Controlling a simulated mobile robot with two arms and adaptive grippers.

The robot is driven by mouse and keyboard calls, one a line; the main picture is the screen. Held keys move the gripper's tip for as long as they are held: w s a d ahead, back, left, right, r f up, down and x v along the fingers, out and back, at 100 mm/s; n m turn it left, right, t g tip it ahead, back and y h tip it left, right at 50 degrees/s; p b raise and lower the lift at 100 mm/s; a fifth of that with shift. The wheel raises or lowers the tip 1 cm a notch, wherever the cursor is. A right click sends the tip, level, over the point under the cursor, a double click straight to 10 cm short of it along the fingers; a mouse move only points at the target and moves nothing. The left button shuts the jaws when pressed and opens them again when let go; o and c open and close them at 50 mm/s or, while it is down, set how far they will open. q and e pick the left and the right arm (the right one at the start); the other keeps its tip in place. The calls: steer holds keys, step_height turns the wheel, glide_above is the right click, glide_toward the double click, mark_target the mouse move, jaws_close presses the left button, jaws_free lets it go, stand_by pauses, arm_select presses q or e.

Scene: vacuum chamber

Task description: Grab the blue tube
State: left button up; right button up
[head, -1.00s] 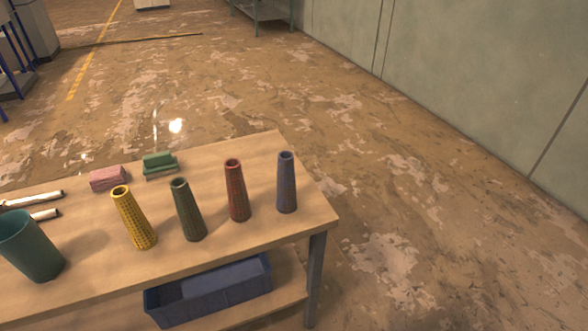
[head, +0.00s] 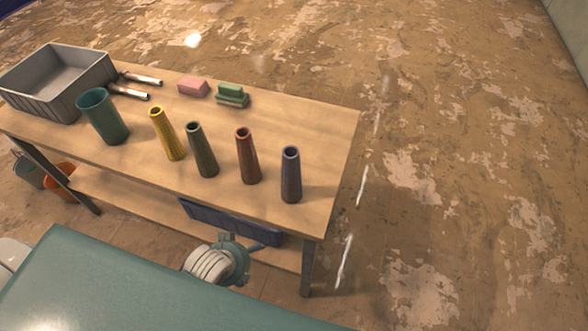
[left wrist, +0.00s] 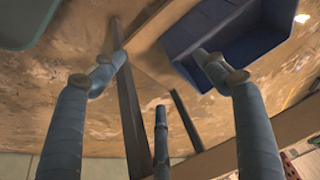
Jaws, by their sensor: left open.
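The blue tube (head: 291,176) stands upright near the front right corner of the wooden table (head: 310,125), at the right end of a row of tubes. My left gripper (head: 252,246) is below the tabletop level in the head view, in front of the table and left of the blue tube, apart from it. In the left wrist view its fingers (left wrist: 157,68) are spread with nothing between the tips. I cannot make out the blue tube for sure in that view. My right gripper is out of view.
The red tube (head: 247,156), dark green tube (head: 202,150) and yellow tube (head: 167,134) stand left of the blue one. A teal cup (head: 103,117), grey bin (head: 45,95), pink block (head: 193,87) and green block (head: 232,96) are farther left. A blue bin (head: 215,220) sits on the lower shelf.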

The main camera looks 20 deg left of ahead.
arm_select(q)
step_height(320, 180, up, 9)
steer(key=p, duration=0.1)
steer(key=m+t+h+p, duration=0.2)
steer(key=m+t+h, duration=0.1)
steer(key=t+h, duration=0.25)
glide_toward(289, 169)
steer(key=f, duration=0.1)
steer(key=shift+t, duration=0.45)
steer(key=x, duration=0.5)
steer(key=shift+w+d+r+p, duration=0.1)
steer(key=shift+w+d+p, duration=0.2)
steer(key=shift+d+p, duration=0.1)
steer(key=shift+w+d, duration=0.1)
steer(key=shift+w, duration=0.15)
steer(key=p+x, duration=0.1)
steer(key=x, duration=0.4)
steer(key=shift+p, duration=0.35)
steer(key=shift+w+f, duration=0.25)
steer(key=shift+f, duration=0.1)
steer(key=shift+s, duration=0.1)
steer(key=shift+c, duration=1)
steer(key=c, duration=1.2)
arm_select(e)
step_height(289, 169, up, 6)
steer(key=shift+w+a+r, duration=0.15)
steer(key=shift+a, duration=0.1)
